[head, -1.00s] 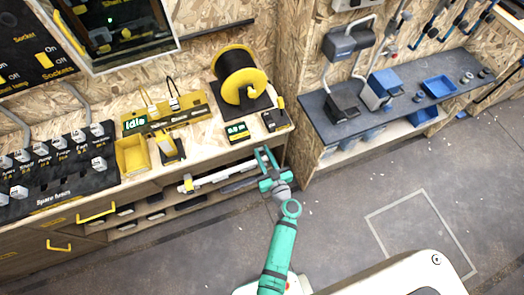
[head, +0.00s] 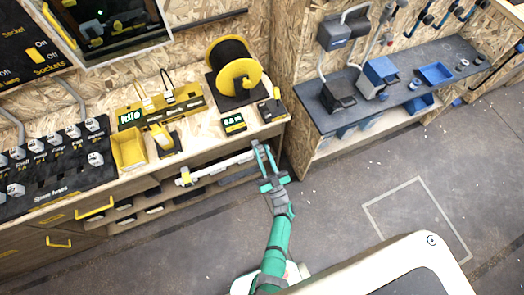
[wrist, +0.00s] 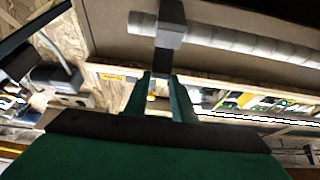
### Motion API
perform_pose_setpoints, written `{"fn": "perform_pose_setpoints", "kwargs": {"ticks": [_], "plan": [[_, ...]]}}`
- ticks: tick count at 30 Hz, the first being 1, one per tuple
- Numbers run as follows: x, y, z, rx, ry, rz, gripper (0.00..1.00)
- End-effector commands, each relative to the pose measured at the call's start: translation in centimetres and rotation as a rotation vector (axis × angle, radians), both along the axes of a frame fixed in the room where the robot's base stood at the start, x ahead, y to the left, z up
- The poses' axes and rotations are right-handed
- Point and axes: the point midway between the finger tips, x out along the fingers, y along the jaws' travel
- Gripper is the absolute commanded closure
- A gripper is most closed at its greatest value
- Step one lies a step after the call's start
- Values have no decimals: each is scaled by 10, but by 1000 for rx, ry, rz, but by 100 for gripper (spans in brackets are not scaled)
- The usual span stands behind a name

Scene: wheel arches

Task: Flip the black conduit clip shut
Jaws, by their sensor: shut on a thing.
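A pale grey ribbed conduit (wrist: 245,43) runs across the top of the wrist view. It also shows in the head view (head: 222,164) under the workbench front. The black conduit clip (wrist: 171,12) crosses the conduit; its lighter grey block-like face (wrist: 170,37) is towards me, and a dark strip runs down from it to my fingertips. My gripper (wrist: 160,77) is shut on this strip, just below the conduit. In the head view my gripper (head: 262,147) is at the conduit's right end and hides the clip. Whether the clip is latched cannot be told.
The workbench above carries a yellow cable reel (head: 238,80), a yellow bin (head: 129,148) and a small green-display device (head: 233,123). A dark side bench (head: 400,107) with blue bins stands to the right. The floor (head: 340,200) in front is clear.

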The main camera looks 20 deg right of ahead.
Motion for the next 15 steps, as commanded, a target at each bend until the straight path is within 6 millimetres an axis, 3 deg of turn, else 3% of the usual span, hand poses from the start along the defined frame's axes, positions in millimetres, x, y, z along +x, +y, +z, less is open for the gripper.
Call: {"fn": "perform_pose_setpoints", "kwargs": {"ticks": [15], "plan": [[-4, -3, -9, 6, -130, -4, 99]]}}
